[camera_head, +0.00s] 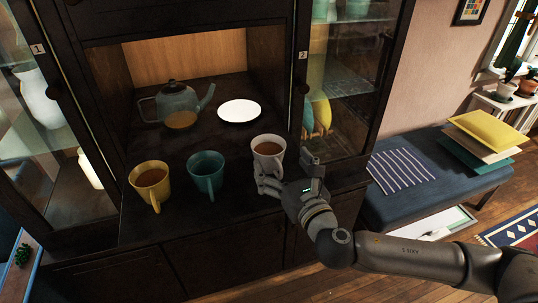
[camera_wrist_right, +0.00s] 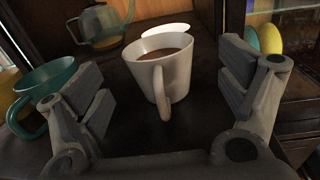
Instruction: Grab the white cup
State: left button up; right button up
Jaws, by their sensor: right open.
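The white cup (camera_head: 267,154) holds a brown drink and stands upright on the dark cabinet shelf, at the right end of a row of cups. In the right wrist view the white cup (camera_wrist_right: 168,78) is centred, its handle facing my gripper. My right gripper (camera_head: 287,172) is at the front of the cup; in the wrist view its open fingers (camera_wrist_right: 165,95) are on either side of the cup, with gaps on both sides. My left gripper is not in view.
A teal cup (camera_head: 205,170) and a yellow cup (camera_head: 149,178) stand left of the white cup. A white plate (camera_head: 239,111) and a grey teapot (camera_head: 178,101) are behind. The right glass door (camera_head: 345,85) is close to my right gripper.

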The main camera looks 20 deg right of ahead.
aim_at(276, 157)
jog(key=shift+w+a, duration=0.1)
jog(key=shift+w, duration=0.3)
jog(key=w, duration=0.1)
jog(key=w+p, duration=0.1)
jog(key=w, duration=0.2)
jog(key=shift+a+p, duration=0.3)
jog(key=shift+p, duration=0.1)
jog(key=shift+w+f, duration=0.15)
jog(key=shift+w, duration=0.2)
jog(key=shift+c, duration=1.2)
jog(key=c, duration=0.9)
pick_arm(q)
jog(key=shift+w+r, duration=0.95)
pick_arm(e)
jog(key=shift+c, duration=0.8)
